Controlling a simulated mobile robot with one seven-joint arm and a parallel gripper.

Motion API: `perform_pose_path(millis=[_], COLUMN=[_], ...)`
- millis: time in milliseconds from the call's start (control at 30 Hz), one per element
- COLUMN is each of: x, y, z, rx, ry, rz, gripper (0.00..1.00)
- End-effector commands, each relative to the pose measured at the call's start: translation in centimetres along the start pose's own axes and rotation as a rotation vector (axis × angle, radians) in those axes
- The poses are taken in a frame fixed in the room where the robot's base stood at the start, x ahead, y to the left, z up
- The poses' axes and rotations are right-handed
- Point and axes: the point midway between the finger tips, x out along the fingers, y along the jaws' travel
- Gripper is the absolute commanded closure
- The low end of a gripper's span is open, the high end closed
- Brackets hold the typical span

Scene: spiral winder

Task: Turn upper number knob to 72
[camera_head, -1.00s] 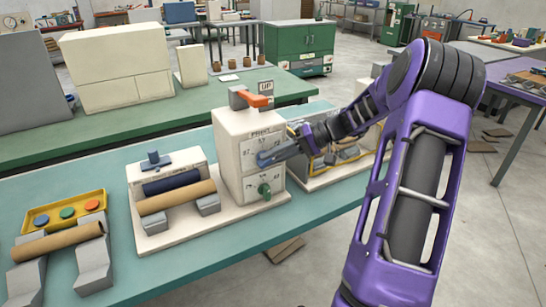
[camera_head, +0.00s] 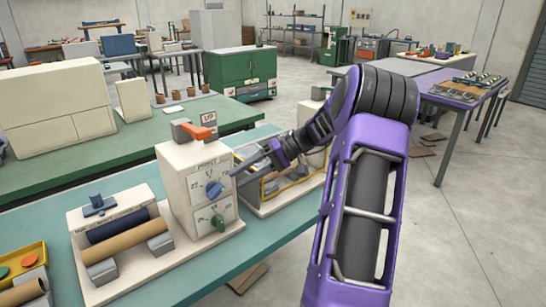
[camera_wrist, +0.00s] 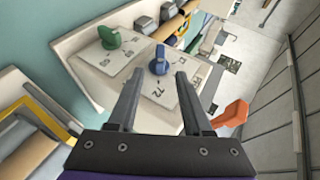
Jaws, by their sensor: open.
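The upper number knob (camera_head: 213,188) is blue and sits on the front panel of a cream box (camera_head: 178,180). In the wrist view the blue knob (camera_wrist: 158,62) stands just beyond my fingertips, roughly between them, with a printed 72 close by. I cannot tell exactly which number it points at. My gripper (camera_head: 238,178) is in front of the panel, to the right of the knob and apart from it. Its two fingers (camera_wrist: 161,76) are spread with nothing between them. The green lower knob (camera_head: 219,222) sits below; it also shows in the wrist view (camera_wrist: 110,38).
An orange lever (camera_head: 200,133) tops the box; it also shows near my right finger in the wrist view (camera_wrist: 230,118). A cardboard tube (camera_head: 124,239) on grey supports stands to the left. A yellow-edged bin (camera_head: 286,183) lies right of the box on the teal bench.

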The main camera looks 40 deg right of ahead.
Motion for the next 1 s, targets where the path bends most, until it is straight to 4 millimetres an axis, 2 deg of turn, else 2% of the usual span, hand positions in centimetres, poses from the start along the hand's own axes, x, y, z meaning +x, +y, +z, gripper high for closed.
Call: perform_pose_path(millis=[33, 200, 400, 600, 1000], x=[-1.4, -5.6, -9.2, -10.7, -10.8], y=[0.0, 0.0, 0.0, 0.0, 0.0], z=[-0.1, -0.1, 0.0, 0.0, 0.0], rx=[0.0, -0.001, -0.001, 0.001, 0.0], ry=[0.004, 0.003, 0.0, -0.001, -0.002], rz=[0.002, 0.002, 0.001, -0.001, -0.001], gripper=[0.5, 0.5, 0.5, 0.5, 0.5])
